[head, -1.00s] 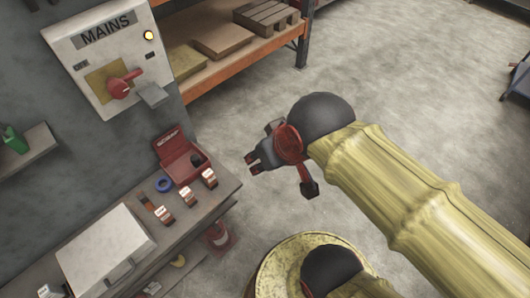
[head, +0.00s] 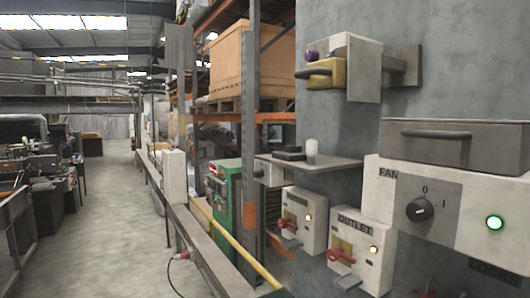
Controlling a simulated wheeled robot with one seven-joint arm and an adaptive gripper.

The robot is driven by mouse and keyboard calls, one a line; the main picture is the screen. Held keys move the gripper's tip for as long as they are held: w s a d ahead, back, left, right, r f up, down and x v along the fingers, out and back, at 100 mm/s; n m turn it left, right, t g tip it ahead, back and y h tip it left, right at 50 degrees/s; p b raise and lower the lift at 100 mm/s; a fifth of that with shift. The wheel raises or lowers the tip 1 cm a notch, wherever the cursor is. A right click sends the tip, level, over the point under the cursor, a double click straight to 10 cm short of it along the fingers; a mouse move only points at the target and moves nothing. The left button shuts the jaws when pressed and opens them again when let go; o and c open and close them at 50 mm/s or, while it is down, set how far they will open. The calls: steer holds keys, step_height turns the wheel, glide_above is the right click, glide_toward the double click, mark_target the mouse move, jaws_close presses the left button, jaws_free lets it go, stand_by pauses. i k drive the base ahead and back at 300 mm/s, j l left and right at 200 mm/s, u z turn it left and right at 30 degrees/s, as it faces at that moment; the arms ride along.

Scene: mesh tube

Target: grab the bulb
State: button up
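No thing in the head view is clearly a bulb. A small white upright object (head: 311,151) stands on a grey wall shelf (head: 338,163) right of the middle; it is too small to tell whether it is the bulb. A dark flat item (head: 289,154) lies beside it on the left. My gripper and arm are not clearly in view, so what the gripper holds is hidden.
On the right wall are a FAN panel (head: 459,200) with a black knob and green light, an OUTLET box (head: 361,250) and another red-handled box (head: 302,222). A green cabinet (head: 224,205) stands left of them. The aisle floor (head: 105,215) at left is clear.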

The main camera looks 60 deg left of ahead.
mark_target(311, 145)
steer(key=u, duration=2)
steer(key=i+j+z, duration=0.1)
steer(key=z, duration=0.3)
steer(key=j+z, duration=0.45)
steer(key=i+l, duration=0.05)
steer(key=l, duration=0.05)
